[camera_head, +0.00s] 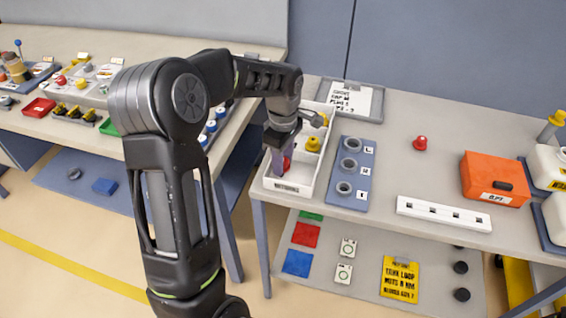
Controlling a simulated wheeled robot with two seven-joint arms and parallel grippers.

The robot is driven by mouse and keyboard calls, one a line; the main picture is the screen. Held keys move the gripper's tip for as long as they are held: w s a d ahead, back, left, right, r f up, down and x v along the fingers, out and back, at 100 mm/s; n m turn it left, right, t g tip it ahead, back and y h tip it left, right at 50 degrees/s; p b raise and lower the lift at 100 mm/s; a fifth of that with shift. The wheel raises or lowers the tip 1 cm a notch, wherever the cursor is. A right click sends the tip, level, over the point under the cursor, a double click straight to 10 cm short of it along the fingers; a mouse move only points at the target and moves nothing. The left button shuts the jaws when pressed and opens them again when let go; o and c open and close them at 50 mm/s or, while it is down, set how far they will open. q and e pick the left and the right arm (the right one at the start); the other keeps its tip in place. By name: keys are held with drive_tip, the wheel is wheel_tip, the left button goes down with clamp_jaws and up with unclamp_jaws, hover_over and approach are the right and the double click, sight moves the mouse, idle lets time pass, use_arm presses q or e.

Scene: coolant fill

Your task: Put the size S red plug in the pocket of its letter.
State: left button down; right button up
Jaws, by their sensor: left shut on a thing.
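My left gripper (281,148) reaches down into the white divided tray (270,188). It is shut on a red plug (287,163), mostly hidden by the fingers; its size cannot be read. Another red plug (420,143) stands on the table to the right. A yellow plug (313,144) is in the tray behind the gripper. The blue-grey pocket board (340,198) lies just right of the tray, with three round pockets in a row. The far pocket's letter looks like L; the other letters are too small to read surely. My right gripper is out of view.
A clipboard (377,105) lies behind the board. A white slotted bar (470,217) and an orange box (495,178) are to the right. White containers (546,170) stand at the right edge. The tabletop between the board and the orange box is mostly clear.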

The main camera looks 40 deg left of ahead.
use_arm(q)
drive_tip(key=shift+f, duration=0.65)
drive_tip(key=shift+f, duration=0.1)
drive_tip(key=shift+f, duration=0.15)
drive_tip(key=c, duration=1)
unclamp_jaws()
drive_tip(key=shift+o, duration=0.2)
wheel_tip(320, 180, up, 12)
drive_tip(key=shift+r+b, duration=0.25)
drive_tip(key=shift+b, duration=0.1)
